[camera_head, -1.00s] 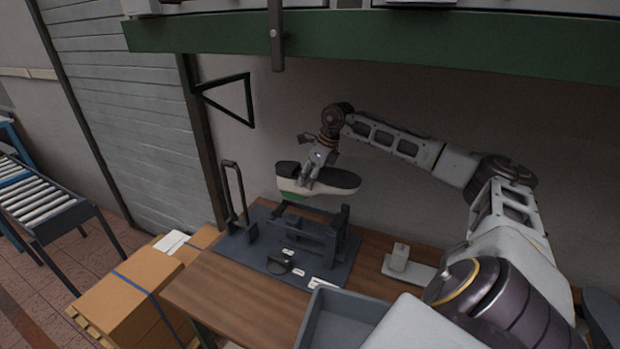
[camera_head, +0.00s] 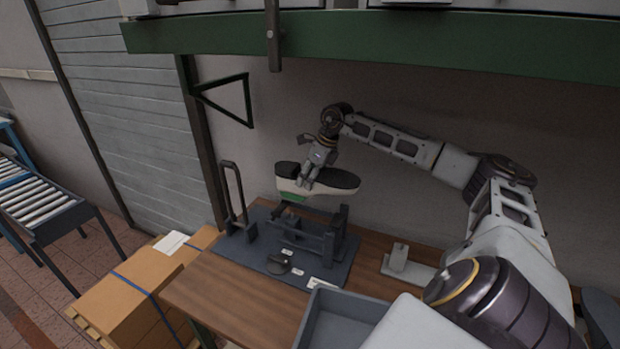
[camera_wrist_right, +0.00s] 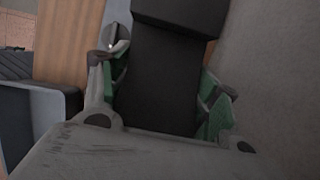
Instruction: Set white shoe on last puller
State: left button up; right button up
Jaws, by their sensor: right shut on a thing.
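The white shoe (camera_head: 335,190) has a black top surface and a green patch low at its left end. My right gripper (camera_head: 308,184) is shut on the shoe and holds it level above the dark last puller (camera_head: 318,236). The shoe appears apart from the puller, though its lower edge overlaps the puller's upright in the picture. In the right wrist view, the shoe's dark surface (camera_wrist_right: 165,85) lies between the fingers, which have green pads. My left gripper is not in view.
The puller stands on a dark mat (camera_head: 232,248) on the wooden table (camera_head: 225,297). A tall lever handle (camera_head: 233,190) rises at left. A grey bin (camera_head: 335,315) is at the front and a small grey stand (camera_head: 400,262) at right. A green shelf beam (camera_head: 420,40) crosses above.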

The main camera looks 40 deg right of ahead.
aim_at(309, 193)
jog(key=shift+f, duration=0.1)
jog(key=shift+f+b, duration=2)
jog(key=shift+f, duration=0.5)
jog(key=shift+r+h+p, duration=0.1)
jog(key=shift+h+p, duration=0.2)
jog(key=shift+p, duration=0.05)
jog(key=shift+a+f+b, duration=0.15)
jog(key=shift+f+b, duration=0.25)
jog(key=shift+f, duration=0.15)
dwell(0.5)
jog(key=shift+f+b, duration=1.25)
jog(key=shift+f, duration=0.45)
dwell(2.3)
